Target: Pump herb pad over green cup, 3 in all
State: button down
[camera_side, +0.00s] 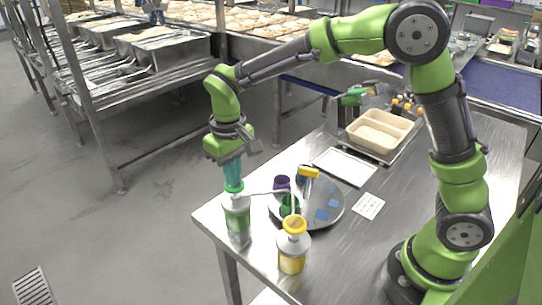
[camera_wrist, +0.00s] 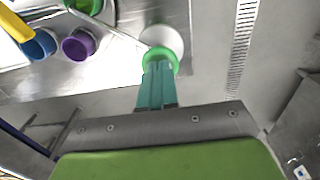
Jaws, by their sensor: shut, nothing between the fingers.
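The herb pump bottle (camera_side: 237,217), white with a green label and a green pad (camera_wrist: 160,57) on top, stands at the table's front left corner. Its thin spout reaches right toward the green cup (camera_side: 290,206), which also shows at the top edge of the wrist view (camera_wrist: 88,4). In the side view the cup is partly hidden behind the yellow-topped bottle. My gripper (camera_side: 233,182) points down with its teal fingers shut and empty, directly above the green pad. The fingertips look touching or very near it; I cannot tell whether it is pressed.
A yellow-topped bottle (camera_side: 292,257) stands in front. A purple cup (camera_side: 282,182), a blue cup (camera_wrist: 41,46) and a yellow-headed item (camera_side: 309,172) are near the round grey plate (camera_side: 335,195).

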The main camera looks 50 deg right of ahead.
jog(key=shift+f, duration=0.6)
jog(key=shift+r, duration=1.55)
jog(key=shift+f, duration=0.1)
jog(key=shift+f, duration=1.5)
jog(key=shift+r, duration=1.6)
